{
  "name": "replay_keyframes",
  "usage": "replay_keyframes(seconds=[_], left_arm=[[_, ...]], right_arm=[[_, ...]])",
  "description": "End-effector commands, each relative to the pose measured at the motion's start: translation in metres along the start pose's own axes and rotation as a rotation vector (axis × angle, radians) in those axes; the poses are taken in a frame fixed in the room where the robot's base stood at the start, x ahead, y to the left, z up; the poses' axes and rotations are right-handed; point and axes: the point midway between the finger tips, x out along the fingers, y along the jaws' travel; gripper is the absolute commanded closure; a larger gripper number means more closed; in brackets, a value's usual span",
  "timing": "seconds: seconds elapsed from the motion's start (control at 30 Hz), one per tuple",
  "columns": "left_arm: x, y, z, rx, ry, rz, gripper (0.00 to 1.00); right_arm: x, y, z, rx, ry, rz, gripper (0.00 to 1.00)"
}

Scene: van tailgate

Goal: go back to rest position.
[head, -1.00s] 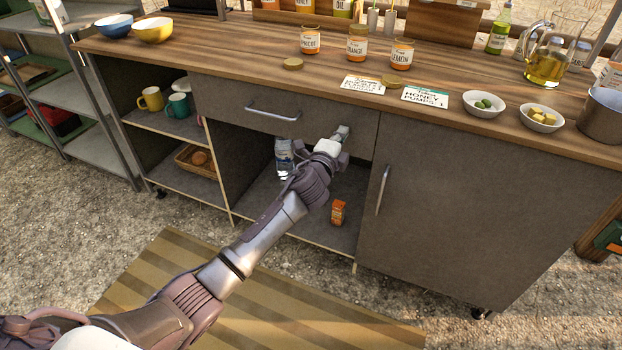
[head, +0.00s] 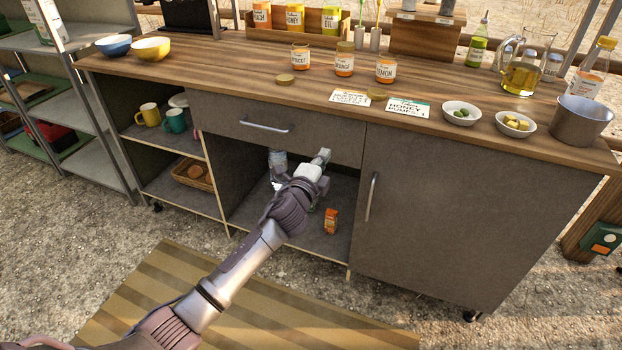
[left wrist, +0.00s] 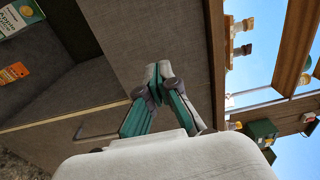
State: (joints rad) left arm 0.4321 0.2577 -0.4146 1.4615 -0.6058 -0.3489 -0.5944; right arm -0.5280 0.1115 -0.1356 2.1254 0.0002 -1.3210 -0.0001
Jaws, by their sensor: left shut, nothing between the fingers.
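My left gripper (head: 322,157) is shut and empty. In the head view it is in front of the counter (head: 470,205), near the lower edge of the closed drawer (head: 270,128) and above the opening of the lower compartment. In the left wrist view its fingers (left wrist: 155,82) are together, in front of a grey panel of the counter. My arm hides part of the compartment. My right gripper is not in view.
An orange box (head: 330,221) and a partly hidden bottle (head: 277,168) stand in the open compartment. Jars, bowls and cards are on the worktop (head: 215,60). A metal shelf rack (head: 75,90) stands at left. A striped mat (head: 150,290) lies in front.

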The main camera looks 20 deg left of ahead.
Motion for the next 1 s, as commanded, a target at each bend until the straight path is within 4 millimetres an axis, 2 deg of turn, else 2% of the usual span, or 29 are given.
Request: replay_keyframes(seconds=[0.3, 0.5, 0.67, 0.77, 0.83, 0.97, 1.0], left_arm=[[-0.057, 0.002, -0.001, 0.001, 0.001, 0.004, 1.0], [-0.075, 0.002, 0.0, 0.001, 0.0, 0.004, 1.0], [-0.078, 0.005, 0.001, -0.007, -0.004, 0.01, 1.0], [-0.088, 0.025, 0.004, -0.079, -0.033, 0.064, 1.0], [-0.103, 0.053, 0.009, -0.182, -0.079, 0.14, 1.0], [-0.154, 0.128, 0.019, -0.453, -0.225, 0.348, 1.0], [-0.175, 0.152, 0.021, -0.54, -0.28, 0.419, 1.0]], right_arm=[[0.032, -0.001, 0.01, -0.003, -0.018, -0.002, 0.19], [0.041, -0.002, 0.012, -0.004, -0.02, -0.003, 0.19], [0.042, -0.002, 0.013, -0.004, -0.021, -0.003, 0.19], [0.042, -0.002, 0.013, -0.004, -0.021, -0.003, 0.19], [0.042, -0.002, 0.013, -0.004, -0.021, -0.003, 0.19], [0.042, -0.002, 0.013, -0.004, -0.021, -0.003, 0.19], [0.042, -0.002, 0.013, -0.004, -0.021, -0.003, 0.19]])
